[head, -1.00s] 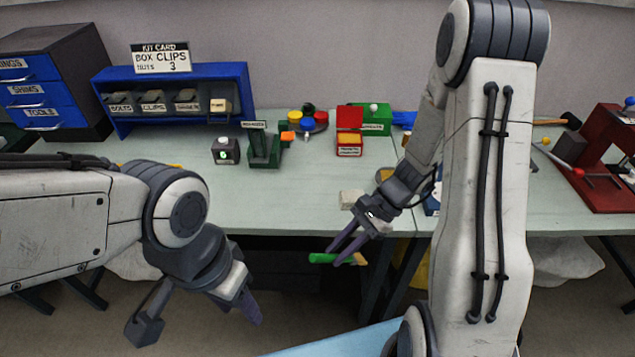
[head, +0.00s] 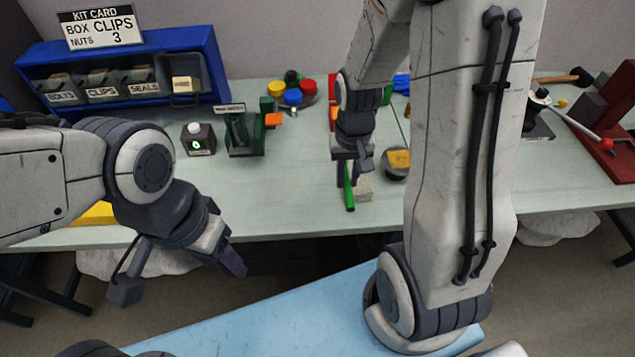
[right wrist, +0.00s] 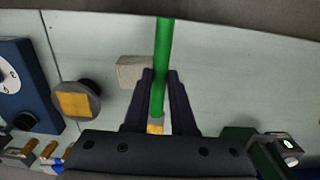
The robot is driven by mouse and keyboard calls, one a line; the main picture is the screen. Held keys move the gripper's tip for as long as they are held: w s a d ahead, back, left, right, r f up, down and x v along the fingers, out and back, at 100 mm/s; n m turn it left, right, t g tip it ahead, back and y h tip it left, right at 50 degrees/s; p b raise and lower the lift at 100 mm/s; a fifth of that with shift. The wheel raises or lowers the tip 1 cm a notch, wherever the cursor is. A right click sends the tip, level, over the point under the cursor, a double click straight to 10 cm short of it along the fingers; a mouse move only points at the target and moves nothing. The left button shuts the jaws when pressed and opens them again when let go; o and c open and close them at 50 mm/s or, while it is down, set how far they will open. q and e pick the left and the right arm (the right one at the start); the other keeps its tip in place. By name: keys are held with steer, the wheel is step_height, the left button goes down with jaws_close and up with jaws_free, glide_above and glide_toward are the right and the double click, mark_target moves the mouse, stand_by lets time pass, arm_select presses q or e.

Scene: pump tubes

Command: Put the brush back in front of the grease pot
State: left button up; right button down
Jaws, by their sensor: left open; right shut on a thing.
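The brush (head: 349,190) has a green handle, and its ferrule and yellowish bristle end show in the right wrist view (right wrist: 160,75). My right gripper (head: 347,178) is shut on it above the table, with the handle pointing toward the front edge. The likely grease pot (head: 396,166) is a round dark pot with a yellow top, to the right of the gripper. It also shows in the right wrist view (right wrist: 76,99), apart from the brush. My left gripper (head: 236,264) is open and empty, off the table's front edge. My arm partly hides the table behind.
A pale block (head: 363,187) lies close beside the brush. A green stand (head: 243,135) and a small dark box with a green light (head: 198,140) stand left. A blue bin rack (head: 125,80) is at the back left. The left middle tabletop is clear.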

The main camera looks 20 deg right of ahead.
glide_above(319, 196)
step_height(319, 196, down, 4)
steer(key=shift+f+p, duration=0.1)
steer(key=shift+p, duration=0.35)
step_height(319, 196, down, 3)
steer(key=shift+p, duration=0.3)
steer(key=shift+f, duration=0.5)
steer(key=c, duration=0.7)
jaws_free()
steer(key=shift+f, duration=0.1)
steer(key=shift+c, duration=0.2)
